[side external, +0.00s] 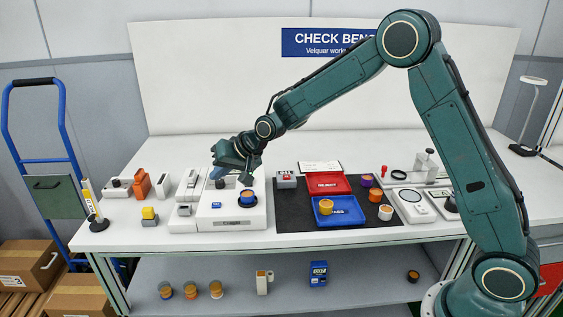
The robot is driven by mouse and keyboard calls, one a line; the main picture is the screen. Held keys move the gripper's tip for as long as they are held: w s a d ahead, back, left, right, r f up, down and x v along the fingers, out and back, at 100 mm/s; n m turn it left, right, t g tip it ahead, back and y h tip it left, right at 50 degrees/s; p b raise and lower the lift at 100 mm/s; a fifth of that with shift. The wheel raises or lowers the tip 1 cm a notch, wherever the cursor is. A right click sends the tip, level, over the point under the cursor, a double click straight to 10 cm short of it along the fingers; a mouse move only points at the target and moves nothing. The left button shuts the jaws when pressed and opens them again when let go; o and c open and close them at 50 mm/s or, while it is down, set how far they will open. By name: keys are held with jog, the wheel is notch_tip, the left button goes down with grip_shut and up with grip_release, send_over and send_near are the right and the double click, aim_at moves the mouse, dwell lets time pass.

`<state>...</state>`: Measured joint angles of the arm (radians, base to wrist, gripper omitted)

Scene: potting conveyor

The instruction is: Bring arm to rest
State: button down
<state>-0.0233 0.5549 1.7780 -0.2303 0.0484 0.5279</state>
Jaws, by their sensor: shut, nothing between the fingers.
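My gripper (235,160) is at the left end of my teal arm, above the white device on the left part of the bench. It is shut and appears empty. The exact gap between my fingertips and the device is hard to tell.
A dark mat (290,218) holds a red tray (328,183) and a blue tray (351,217) with a yellow-orange part in it. Several small devices stand at the left. A blue hand truck (64,130) stands beyond the bench's left end. The air above the bench's middle is free.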

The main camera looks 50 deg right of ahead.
jog(key=s+d+r+n+g+h, duration=0.1)
jog(key=s+d+r, duration=0.1)
jog(key=s+r, duration=0.65)
jog(key=s+d+r+n+h, duration=0.15)
jog(key=s+r, duration=0.35)
jog(key=s, duration=0.7)
jog(key=s+d+n+g, duration=0.1)
jog(key=s+d, duration=0.1)
jog(key=s, duration=0.8)
jog(key=s+d+f+n, duration=0.1)
jog(key=s+d, duration=0.1)
jog(key=s, duration=0.9)
jog(key=shift+s+g, duration=0.2)
jog(key=shift+g, duration=0.2)
jog(key=shift+f+h, duration=0.1)
jog(key=shift+h, duration=0.15)
